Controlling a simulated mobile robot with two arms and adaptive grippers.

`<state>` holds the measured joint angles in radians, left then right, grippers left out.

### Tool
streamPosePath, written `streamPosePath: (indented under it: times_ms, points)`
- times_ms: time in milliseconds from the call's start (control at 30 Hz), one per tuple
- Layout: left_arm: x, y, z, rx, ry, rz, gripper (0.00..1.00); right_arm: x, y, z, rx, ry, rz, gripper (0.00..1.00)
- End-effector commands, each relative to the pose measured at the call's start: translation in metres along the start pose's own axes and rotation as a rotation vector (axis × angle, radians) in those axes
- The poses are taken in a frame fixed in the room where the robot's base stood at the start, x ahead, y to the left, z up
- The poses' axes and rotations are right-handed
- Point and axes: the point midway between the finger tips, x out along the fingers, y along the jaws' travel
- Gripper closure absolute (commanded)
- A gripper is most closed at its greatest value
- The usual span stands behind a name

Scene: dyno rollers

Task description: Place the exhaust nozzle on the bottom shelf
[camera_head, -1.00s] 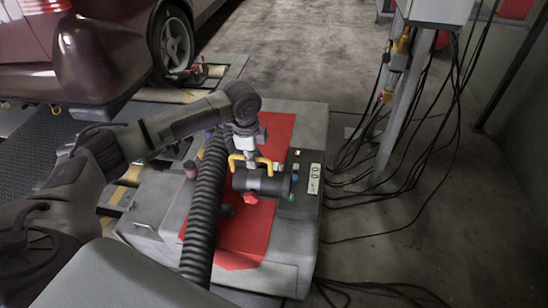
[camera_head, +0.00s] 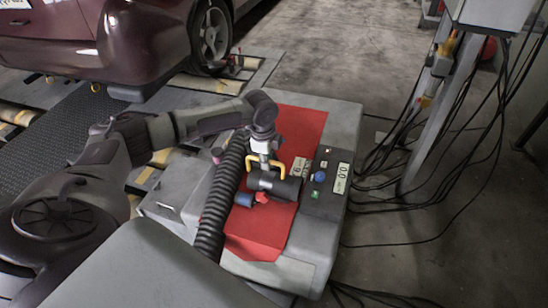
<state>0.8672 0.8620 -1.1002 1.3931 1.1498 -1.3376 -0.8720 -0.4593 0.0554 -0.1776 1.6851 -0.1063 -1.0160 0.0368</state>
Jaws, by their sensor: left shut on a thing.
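My left gripper (camera_head: 265,163) has yellow fingers and points down over the grey cabinet. It is shut on the exhaust nozzle (camera_head: 284,187), a short black cylinder held nearly level just above or on the red top; I cannot tell whether it touches. A thick black ribbed hose (camera_head: 220,200) runs beside it to the lower left. Whether the hose joins the nozzle is hidden near the gripper. I cannot make out a bottom shelf. My right gripper is not in view.
The grey cabinet (camera_head: 345,125) has a red mat (camera_head: 303,122) and a control panel (camera_head: 327,184) with a display reading about 0.0. A dark red car (camera_head: 150,45) stands behind left. A post (camera_head: 428,110) with hanging cables stands right. Floor at the back middle is clear.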

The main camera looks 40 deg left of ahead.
Motion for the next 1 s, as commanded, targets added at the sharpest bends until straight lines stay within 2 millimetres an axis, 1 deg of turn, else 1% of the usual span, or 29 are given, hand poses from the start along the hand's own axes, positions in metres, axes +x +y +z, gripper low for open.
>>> streamPosePath:
  times_ms: [33,233,267,300,400,667,767,867,1000]
  points:
    - [-0.003,-0.002,-0.001,0.000,0.003,-0.006,1.00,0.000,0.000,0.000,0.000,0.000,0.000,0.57]
    - [0.000,-0.002,0.000,-0.001,0.002,-0.006,1.00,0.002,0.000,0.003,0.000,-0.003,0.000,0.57]
    - [0.002,0.000,0.000,0.000,-0.001,0.000,0.81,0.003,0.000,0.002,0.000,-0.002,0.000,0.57]
    - [0.002,0.000,0.000,0.000,0.000,-0.001,0.75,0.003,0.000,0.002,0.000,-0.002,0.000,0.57]
    - [0.002,0.000,0.000,0.000,0.000,-0.001,0.61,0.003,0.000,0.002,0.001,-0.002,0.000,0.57]
    - [0.002,0.000,0.000,0.000,-0.001,0.000,0.61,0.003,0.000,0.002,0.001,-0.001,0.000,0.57]
    - [-0.003,0.000,0.000,0.000,0.000,-0.001,0.61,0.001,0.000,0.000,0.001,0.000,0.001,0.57]
    - [-0.017,-0.001,0.000,0.001,0.000,-0.001,0.61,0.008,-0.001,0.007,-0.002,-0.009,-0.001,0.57]
    - [-0.047,-0.001,0.000,0.001,0.000,-0.003,0.61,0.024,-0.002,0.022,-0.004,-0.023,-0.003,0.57]
